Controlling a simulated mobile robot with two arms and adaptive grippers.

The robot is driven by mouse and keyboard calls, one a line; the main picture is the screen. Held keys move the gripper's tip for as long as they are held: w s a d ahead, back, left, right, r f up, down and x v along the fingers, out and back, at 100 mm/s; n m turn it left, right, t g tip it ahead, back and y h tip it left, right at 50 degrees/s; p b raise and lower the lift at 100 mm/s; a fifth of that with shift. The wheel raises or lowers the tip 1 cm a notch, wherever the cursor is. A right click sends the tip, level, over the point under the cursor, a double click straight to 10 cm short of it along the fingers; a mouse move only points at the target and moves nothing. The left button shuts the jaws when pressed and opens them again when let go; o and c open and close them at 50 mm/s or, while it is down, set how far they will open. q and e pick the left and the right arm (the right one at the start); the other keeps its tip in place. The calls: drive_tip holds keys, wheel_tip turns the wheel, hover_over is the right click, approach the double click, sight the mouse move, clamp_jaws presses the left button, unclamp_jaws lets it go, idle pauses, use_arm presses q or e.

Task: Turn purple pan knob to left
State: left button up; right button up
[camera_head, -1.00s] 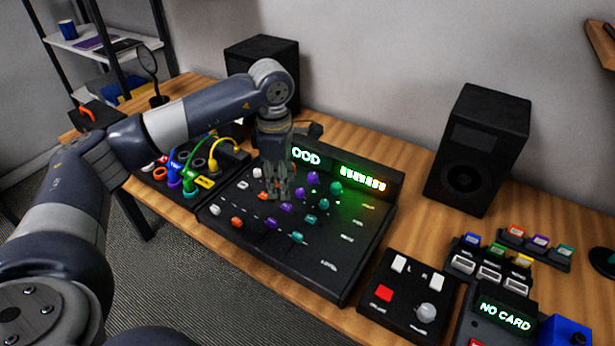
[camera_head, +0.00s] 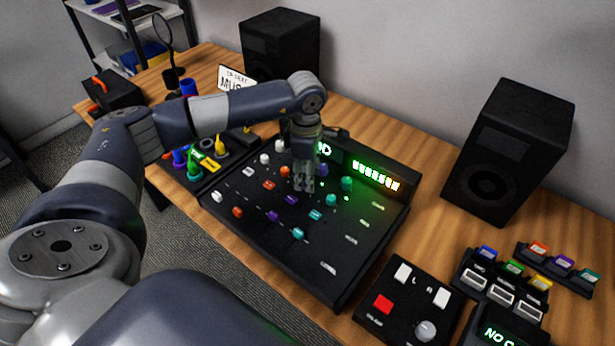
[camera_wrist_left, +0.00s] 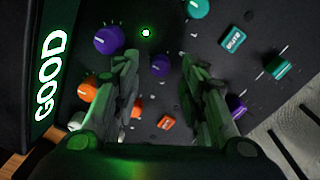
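The black mixer panel (camera_head: 330,275) lies on the table with columns of white, orange, purple and teal controls. My left gripper (camera_head: 303,188) points down over its purple column. In the left wrist view, the left gripper's fingers (camera_wrist_left: 160,60) are apart, and a small purple knob (camera_wrist_left: 161,65) shows between and just beyond their tips, with no visible grip on it. A larger purple knob (camera_wrist_left: 108,40) sits nearer the display, and it shows partly behind the gripper in the head view (camera_head: 322,170). In the head view the small knob appears hidden by the gripper. My right gripper is out of view.
Teal knob (camera_wrist_left: 197,8) and orange knob (camera_wrist_left: 89,92) flank the purple column. The lit display (camera_wrist_left: 52,75) reads GOOD. A purple slider cap (camera_head: 272,215) sits lower on the panel. A black speaker (camera_head: 507,150) and a button box (camera_head: 408,300) stand to the right.

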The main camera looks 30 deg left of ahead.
use_arm(q)
drive_tip(key=shift+f, duration=1.1)
drive_tip(key=c, duration=0.8)
clamp_jaws()
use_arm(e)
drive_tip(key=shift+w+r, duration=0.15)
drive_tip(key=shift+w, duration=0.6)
use_arm(q)
drive_tip(key=shift+n, duration=0.3)
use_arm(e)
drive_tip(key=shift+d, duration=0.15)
use_arm(q)
drive_tip(key=n+b, duration=0.1)
drive_tip(key=n, duration=0.2)
drive_tip(key=shift+w+n, duration=0.1)
drive_tip(key=shift+n, duration=0.3)
drive_tip(key=n, duration=0.4)
drive_tip(key=shift+n, duration=0.3)
drive_tip(key=n, duration=0.4)
drive_tip(key=shift+r, duration=0.1)
drive_tip(key=shift+w+n+g, duration=0.1)
drive_tip(key=shift+n+g, duration=0.2)
drive_tip(key=shift+n, duration=2.2)
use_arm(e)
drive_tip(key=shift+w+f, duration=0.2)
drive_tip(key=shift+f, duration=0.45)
